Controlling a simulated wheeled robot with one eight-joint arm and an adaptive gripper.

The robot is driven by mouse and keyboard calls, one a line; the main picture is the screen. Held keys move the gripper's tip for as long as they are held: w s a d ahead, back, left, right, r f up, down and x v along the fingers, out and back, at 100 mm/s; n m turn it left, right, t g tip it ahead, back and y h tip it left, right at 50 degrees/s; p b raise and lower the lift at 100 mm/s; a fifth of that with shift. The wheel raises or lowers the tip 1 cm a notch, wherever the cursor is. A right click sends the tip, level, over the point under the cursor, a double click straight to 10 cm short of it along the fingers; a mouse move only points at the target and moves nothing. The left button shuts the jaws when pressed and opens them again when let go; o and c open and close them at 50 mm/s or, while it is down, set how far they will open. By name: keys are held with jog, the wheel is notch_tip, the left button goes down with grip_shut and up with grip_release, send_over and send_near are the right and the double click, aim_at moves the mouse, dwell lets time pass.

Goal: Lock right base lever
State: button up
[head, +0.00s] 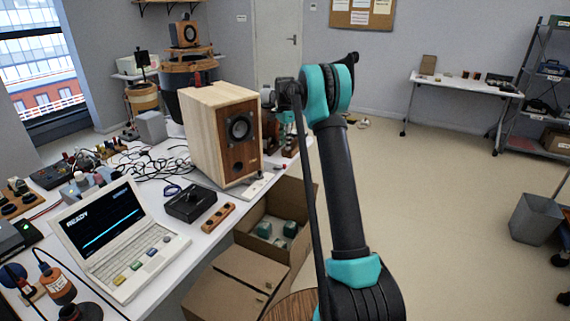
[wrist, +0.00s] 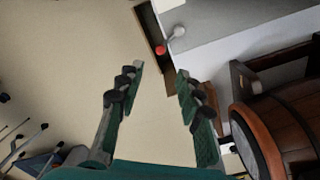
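The wooden speaker (head: 240,128) stands upright on a light base plate (head: 252,187) at the table's right edge in the head view. My gripper (head: 288,128) is beside the speaker's right side, partly hidden by the speaker and my arm. In the wrist view my gripper (wrist: 160,72) is open, with nothing between its fingers. Ahead of the fingertips, a small lever-like part with a grey rounded end (wrist: 178,32) and a red piece (wrist: 161,50) sits by a brown edge. I cannot tell for sure that it is the right base lever, nor its setting.
The white table holds a laptop (head: 125,240), a black box (head: 190,203) and many cables. An open cardboard box (head: 308,200) is below the table's right edge. A brown round wooden thing (wrist: 290,125) is close at right in the wrist view.

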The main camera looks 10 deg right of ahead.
notch_tip(320, 180, down, 11)
jog(key=shift+r, duration=0.1)
dwell(0.3)
grip_shut()
